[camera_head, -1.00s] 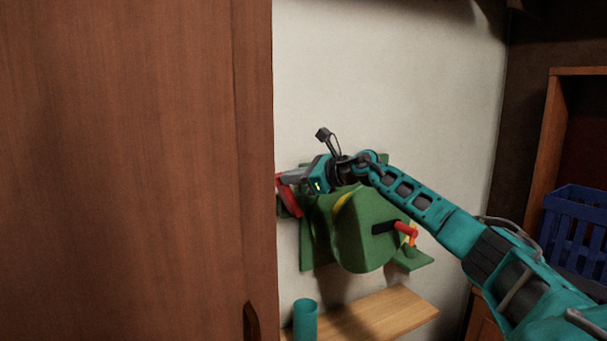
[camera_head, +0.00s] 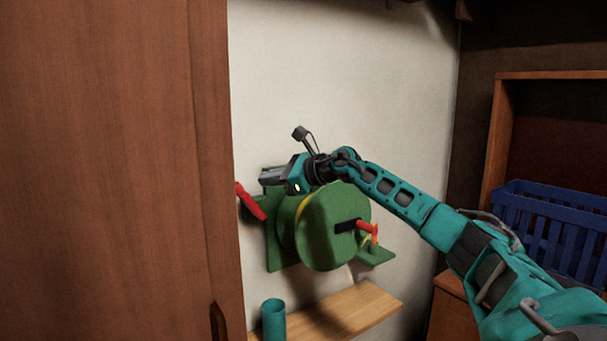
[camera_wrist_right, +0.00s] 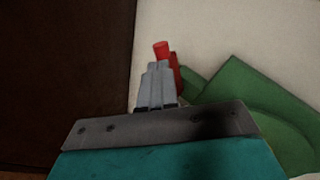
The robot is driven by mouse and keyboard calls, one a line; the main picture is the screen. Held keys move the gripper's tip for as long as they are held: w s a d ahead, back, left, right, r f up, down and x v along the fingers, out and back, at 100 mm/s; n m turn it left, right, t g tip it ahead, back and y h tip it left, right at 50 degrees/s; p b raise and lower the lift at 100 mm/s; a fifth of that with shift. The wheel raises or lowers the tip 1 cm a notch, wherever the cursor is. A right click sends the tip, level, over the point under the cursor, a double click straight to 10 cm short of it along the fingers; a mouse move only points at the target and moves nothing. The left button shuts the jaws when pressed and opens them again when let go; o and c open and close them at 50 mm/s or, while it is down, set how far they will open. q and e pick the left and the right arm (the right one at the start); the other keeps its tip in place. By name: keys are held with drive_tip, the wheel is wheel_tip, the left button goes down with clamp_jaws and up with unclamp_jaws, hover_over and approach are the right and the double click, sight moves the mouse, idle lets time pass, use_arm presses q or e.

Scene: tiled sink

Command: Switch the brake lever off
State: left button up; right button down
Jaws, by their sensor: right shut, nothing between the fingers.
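A green winch drum (camera_head: 335,228) is mounted on the wall in the middle of the head view. A red lever (camera_head: 252,201), apparently the brake lever, slants at its left side, upper end to the left. My right gripper (camera_head: 268,178) is shut and empty, just right of and above the lever in the picture. In the right wrist view the closed fingers (camera_wrist_right: 157,84) point towards the lever (camera_wrist_right: 161,48), which shows behind and beyond their tips. I cannot tell whether they touch it. My left gripper is out of view.
A brown wooden cabinet (camera_head: 110,170) fills the left, close to the lever. A red crank handle (camera_head: 368,229) sticks out of the drum's front. Below are a wooden shelf (camera_head: 345,308) and a teal cup (camera_head: 273,320). A blue crate (camera_head: 550,225) stands at right.

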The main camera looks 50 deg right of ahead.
drive_tip(key=b+v, duration=0.2)
drive_tip(key=v, duration=0.5)
drive_tip(key=shift+s+r+b, duration=0.15)
drive_tip(key=shift+r+b, duration=0.05)
drive_tip(key=shift+b, duration=0.1)
